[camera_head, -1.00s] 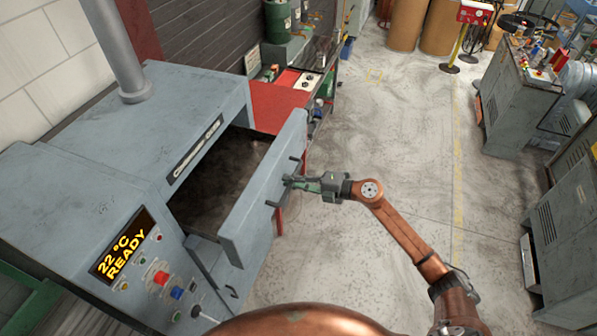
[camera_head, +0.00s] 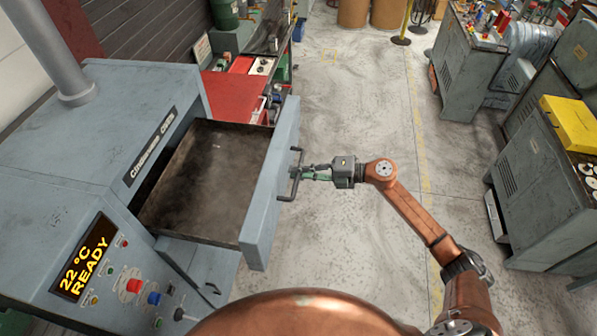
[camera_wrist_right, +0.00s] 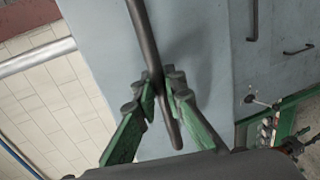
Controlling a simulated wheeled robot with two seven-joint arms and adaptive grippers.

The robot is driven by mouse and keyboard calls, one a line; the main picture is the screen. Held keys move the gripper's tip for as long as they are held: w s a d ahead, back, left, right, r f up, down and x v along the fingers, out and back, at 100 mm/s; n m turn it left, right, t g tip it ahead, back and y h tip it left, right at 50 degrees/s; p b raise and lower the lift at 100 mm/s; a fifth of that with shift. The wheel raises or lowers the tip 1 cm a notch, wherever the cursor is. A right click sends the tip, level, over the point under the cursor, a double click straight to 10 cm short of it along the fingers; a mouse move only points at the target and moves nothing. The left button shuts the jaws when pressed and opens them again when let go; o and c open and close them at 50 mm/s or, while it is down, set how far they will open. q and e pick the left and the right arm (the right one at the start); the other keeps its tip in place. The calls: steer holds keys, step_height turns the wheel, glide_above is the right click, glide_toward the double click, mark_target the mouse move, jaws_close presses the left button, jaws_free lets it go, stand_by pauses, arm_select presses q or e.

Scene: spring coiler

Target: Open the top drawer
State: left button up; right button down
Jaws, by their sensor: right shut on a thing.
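The top drawer (camera_head: 272,185) of the grey-blue machine (camera_head: 120,130) is pulled well out, and its dark, empty-looking inside shows in the head view. A dark bar handle (camera_head: 295,174) is on its front face. My right gripper (camera_head: 305,173) is shut on the handle. In the right wrist view the green fingers (camera_wrist_right: 163,95) close around the handle bar (camera_wrist_right: 146,40), with the drawer's front behind. My left gripper is not in view.
A lit display (camera_head: 83,262) with buttons is on the machine's front, above left of a lower handle (camera_head: 212,289). A red bench (camera_head: 237,95) stands behind the drawer. Grey cabinets (camera_head: 545,180) stand at the right. The floor (camera_head: 350,250) between is clear.

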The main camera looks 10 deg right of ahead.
steer(key=c, duration=2)
jaws_free()
steer(key=shift+d, duration=0.15)
steer(key=v, duration=1.2)
steer(key=shift+w+f, duration=0.1)
